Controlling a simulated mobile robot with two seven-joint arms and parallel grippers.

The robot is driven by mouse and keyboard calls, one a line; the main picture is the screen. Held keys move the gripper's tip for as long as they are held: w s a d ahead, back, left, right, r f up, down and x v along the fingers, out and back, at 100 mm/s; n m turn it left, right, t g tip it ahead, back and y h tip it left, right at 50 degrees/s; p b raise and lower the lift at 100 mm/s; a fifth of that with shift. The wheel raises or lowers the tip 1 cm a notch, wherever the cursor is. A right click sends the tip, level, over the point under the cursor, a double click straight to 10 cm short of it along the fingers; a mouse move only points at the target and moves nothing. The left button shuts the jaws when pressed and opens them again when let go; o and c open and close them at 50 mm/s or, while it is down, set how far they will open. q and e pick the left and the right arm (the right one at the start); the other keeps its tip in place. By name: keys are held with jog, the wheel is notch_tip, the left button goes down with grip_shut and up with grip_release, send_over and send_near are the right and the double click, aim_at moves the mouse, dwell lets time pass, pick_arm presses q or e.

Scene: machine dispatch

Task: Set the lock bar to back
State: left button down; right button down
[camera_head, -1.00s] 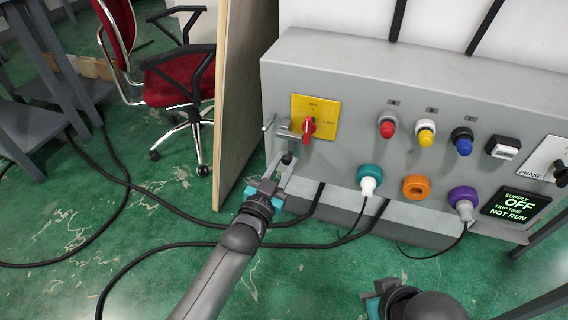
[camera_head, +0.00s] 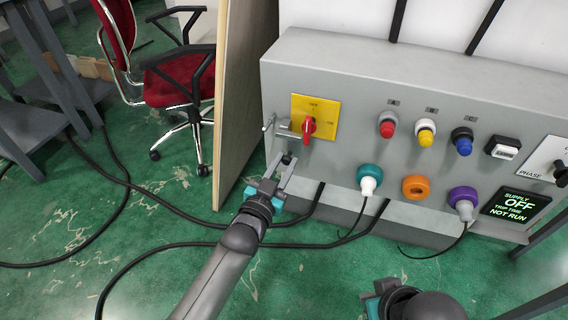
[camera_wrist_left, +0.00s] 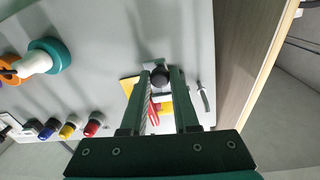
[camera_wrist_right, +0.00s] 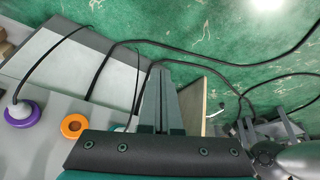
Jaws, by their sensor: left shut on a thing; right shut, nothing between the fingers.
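The lock bar (camera_head: 287,132) is a small grey metal piece at the left of the yellow switch plate (camera_head: 326,107), beside the red rotary handle (camera_head: 309,128). A dark round knob (camera_head: 287,159) sits just below it. My left gripper (camera_head: 282,166) is shut on this knob. In the left wrist view the knob (camera_wrist_left: 161,77) is between the fingertips, and the red handle (camera_wrist_left: 153,112) shows partly behind a finger. The fingers hide part of the bar. My right gripper (camera_head: 376,294) is shut and empty, low in front of the cabinet.
The grey cabinet (camera_head: 350,165) carries red, yellow and blue buttons, and teal, orange and purple sockets (camera_head: 415,187). A display (camera_head: 515,206) reads SUPPLY OFF. A wooden panel (camera_head: 238,90) stands close left of the cabinet. Black cables (camera_head: 180,208) cross the green floor.

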pick_arm(q)
jog(key=shift+a, duration=0.1)
jog(key=a, duration=0.1)
jog(key=w+a, duration=0.1)
jog(key=a, duration=0.1)
jog(key=shift+a+p, duration=0.2)
jog(key=shift+p, duration=0.1)
pick_arm(e)
jog(key=shift+f, duration=0.8)
pick_arm(q)
jog(key=c, duration=0.7)
grip_release()
jog(key=shift+o, duration=0.2)
pick_arm(e)
jog(key=shift+w+r, duration=0.1)
jog(key=shift+r, duration=0.05)
pick_arm(q)
jog(key=p+v, duration=0.6)
jog(key=v, duration=0.9)
pick_arm(e)
jog(key=s+f+g, duration=0.2)
jog(key=s+f, duration=0.1)
jog(key=f, duration=0.9)
jog(key=shift+s+d, duration=0.25)
jog(key=shift+s, duration=0.15)
